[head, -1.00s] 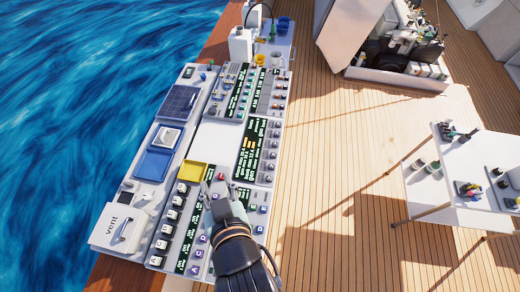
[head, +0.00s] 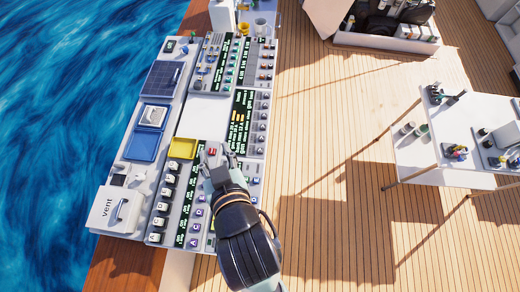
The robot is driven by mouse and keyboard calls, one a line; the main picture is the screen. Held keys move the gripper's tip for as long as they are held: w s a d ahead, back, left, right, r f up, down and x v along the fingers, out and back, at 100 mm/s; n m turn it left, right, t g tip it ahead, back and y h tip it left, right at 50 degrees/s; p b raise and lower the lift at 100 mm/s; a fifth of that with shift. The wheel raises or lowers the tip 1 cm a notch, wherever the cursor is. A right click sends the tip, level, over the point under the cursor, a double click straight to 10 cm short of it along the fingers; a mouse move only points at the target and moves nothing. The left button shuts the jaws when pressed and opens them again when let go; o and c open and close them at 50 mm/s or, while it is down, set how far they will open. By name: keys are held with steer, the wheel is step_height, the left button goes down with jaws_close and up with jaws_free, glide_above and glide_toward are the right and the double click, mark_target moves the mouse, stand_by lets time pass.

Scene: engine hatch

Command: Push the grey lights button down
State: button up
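My gripper (head: 215,160) is over the middle of the control panel (head: 205,117), a little right of the yellow tray. A small red item (head: 212,152) shows at its fingertips; I cannot tell whether it is held or part of the panel or gripper. The finger gap is too small to make out. Several grey buttons or knobs (head: 199,213) stand in a column beside a dark label strip, left of my arm. I cannot read which one is the lights button, and my arm hides part of the panel's lower right.
A yellow tray (head: 182,148), a blue tray (head: 142,147) and a white vent box (head: 115,209) lie to the left. Water is beyond the panel's left side. A white table (head: 470,135) with small items stands at right, with open wooden deck (head: 325,130) between.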

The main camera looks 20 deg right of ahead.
jaws_close()
stand_by(1.3)
